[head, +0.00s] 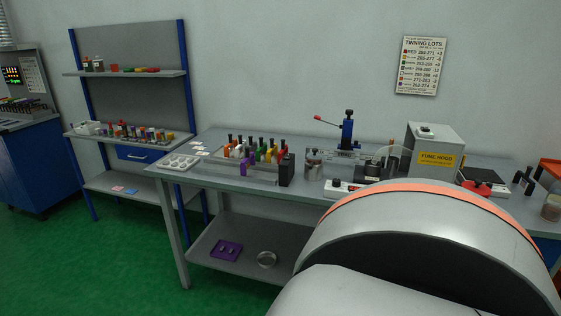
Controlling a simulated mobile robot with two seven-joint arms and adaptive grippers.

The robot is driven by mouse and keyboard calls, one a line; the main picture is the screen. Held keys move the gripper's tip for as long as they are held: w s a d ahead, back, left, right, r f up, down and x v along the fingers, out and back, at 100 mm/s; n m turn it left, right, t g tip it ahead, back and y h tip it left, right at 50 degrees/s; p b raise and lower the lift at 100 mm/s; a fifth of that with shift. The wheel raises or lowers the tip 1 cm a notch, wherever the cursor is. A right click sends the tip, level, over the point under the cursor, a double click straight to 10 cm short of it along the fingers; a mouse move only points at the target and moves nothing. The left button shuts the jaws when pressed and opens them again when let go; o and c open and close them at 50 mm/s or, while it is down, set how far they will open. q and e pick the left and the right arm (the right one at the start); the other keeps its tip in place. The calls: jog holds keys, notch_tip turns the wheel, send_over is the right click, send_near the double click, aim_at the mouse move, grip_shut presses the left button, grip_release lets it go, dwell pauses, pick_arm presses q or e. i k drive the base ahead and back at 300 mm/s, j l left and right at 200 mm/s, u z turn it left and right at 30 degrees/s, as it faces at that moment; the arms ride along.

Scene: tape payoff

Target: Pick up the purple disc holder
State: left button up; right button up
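A row of small coloured holders with black tops stands in a rack (233,171) on the grey workbench. Among them, a small purple piece (249,187) shows at the front of the row, near its right end and beside a black block (286,169). It is too small to tell its exact shape or whether it is the disc holder. A flat purple tray (227,250) with small things in it lies on the bench's lower shelf. Neither of my grippers is in view.
A large white and orange part of my own arm covers the lower right. A shelf unit (130,72) stands left. Green floor at lower left is clear.

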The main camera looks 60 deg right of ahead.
aim_at(250, 157)
jog(key=z, duration=2.85)
jog(key=i+j, duration=0.05)
